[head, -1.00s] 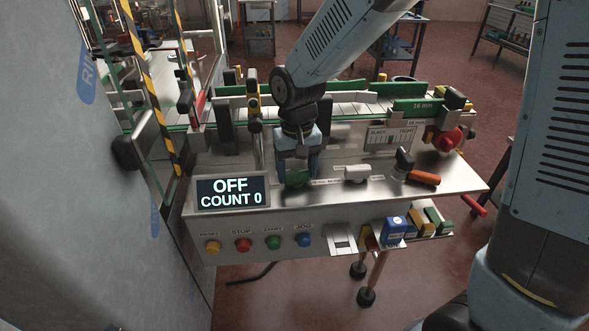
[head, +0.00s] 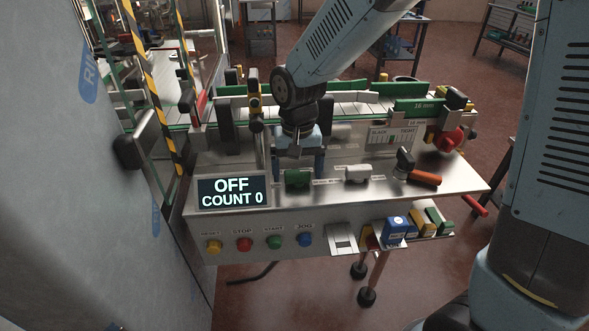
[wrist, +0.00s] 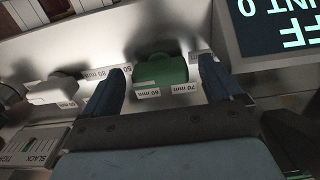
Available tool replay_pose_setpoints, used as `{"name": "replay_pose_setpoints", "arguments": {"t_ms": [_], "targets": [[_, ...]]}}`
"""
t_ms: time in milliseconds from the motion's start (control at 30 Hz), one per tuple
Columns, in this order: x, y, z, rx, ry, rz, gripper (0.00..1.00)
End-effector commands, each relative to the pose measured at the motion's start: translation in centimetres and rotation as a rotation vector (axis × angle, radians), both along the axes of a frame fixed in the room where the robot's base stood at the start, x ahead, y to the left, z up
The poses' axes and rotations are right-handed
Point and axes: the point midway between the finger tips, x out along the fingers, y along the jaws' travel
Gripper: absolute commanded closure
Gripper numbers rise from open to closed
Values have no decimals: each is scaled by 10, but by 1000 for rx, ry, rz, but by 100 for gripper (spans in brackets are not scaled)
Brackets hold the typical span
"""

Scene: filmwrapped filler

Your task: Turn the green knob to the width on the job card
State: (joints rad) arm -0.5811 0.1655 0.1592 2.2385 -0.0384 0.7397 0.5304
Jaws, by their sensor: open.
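I cannot tell which label the knob points to. My gripper (head: 298,165) is open just above and behind the knob. In the wrist view its two dark fingers (wrist: 161,66) stand on either side of the knob, apart from it. I cannot make out a job card.
A white knob (head: 358,173) and an orange-handled lever (head: 423,178) stand to the right. The display (head: 232,192) reads OFF, COUNT 0. Several coloured buttons (head: 274,242) line the front. A glass guard with a striped post (head: 150,80) stands at left.

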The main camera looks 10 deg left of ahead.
Motion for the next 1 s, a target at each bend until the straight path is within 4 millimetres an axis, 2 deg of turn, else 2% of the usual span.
{"name": "replay_pose_setpoints", "arguments": {"t_ms": [167,267,800,1000], "targets": [[0,0,2,0,-1,0,7],[1,0,10,0,-2,0,7],[0,0,108,2,-3,0,7],[0,0,130,0,-1,0,7]]}}
